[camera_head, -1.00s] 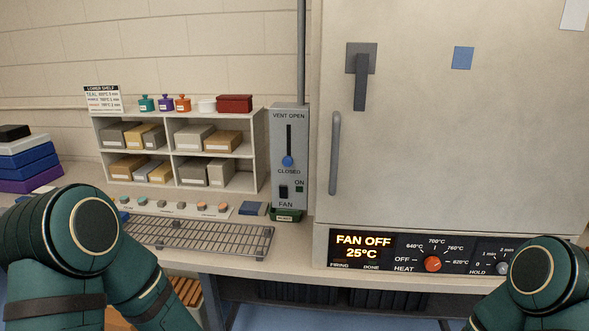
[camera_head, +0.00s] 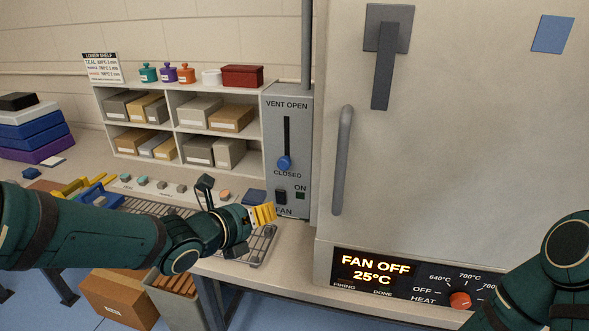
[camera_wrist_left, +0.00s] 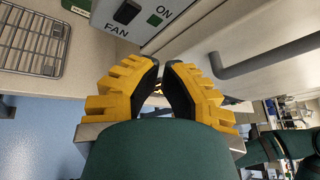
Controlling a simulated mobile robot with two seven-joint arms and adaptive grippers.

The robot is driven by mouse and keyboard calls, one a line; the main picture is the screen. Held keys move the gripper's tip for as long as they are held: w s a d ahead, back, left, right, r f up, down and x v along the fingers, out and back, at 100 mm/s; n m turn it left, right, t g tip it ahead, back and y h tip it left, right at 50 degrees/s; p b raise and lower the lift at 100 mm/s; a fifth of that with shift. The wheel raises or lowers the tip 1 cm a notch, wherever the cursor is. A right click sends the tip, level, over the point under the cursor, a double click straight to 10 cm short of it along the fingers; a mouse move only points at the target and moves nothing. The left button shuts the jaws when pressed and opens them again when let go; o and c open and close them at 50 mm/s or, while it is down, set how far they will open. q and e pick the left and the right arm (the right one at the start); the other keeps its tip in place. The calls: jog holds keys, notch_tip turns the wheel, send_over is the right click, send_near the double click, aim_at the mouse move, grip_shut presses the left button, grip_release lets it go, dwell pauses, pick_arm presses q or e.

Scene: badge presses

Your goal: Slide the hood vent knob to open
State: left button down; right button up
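The hood vent knob (camera_head: 284,163) is a blue ball at the bottom of a dark vertical slot, just above the word CLOSED on a grey control panel (camera_head: 305,130). VENT OPEN is written above the slot. My left gripper (camera_head: 264,213), with yellow ridged fingers, is below and slightly left of the knob, in front of the panel's foot and apart from the knob. In the left wrist view its fingertips (camera_wrist_left: 163,70) are close together with nothing between them. The knob is outside that view. My right arm shows at the right edge; its gripper is out of frame.
A black fan switch (camera_head: 281,196) sits under the knob. A furnace door (camera_head: 450,150) with a grey vertical handle (camera_head: 342,160) stands to the right. A wire rack (camera_head: 262,247) lies under my left arm, and shelves (camera_head: 168,128) with boxes stand behind.

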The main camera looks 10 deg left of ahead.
pick_arm(q)
jog(key=shift+w+r+m, duration=0.25)
jog(key=shift+r+m, duration=0.35)
jog(key=shift+r, duration=0.1)
pick_arm(e)
jog(key=shift+w+d, duration=0.1)
jog(key=shift+w, duration=0.25)
pick_arm(q)
jog(key=shift+s, duration=0.1)
send_near(297, 177)
jog(key=x, duration=0.5)
jog(key=shift+d+f, duration=0.35)
jog(key=shift+f, duration=0.1)
jog(key=shift+a+r+p, duration=0.2)
jog(key=shift+r+p, duration=0.1)
jog(key=shift+p, duration=0.05)
jog(key=shift+r, duration=0.1)
pick_arm(e)
jog(key=shift+r, duration=0.45)
pick_arm(q)
jog(key=shift+a, duration=0.1)
pick_arm(e)
jog(key=shift+s, duration=0.1)
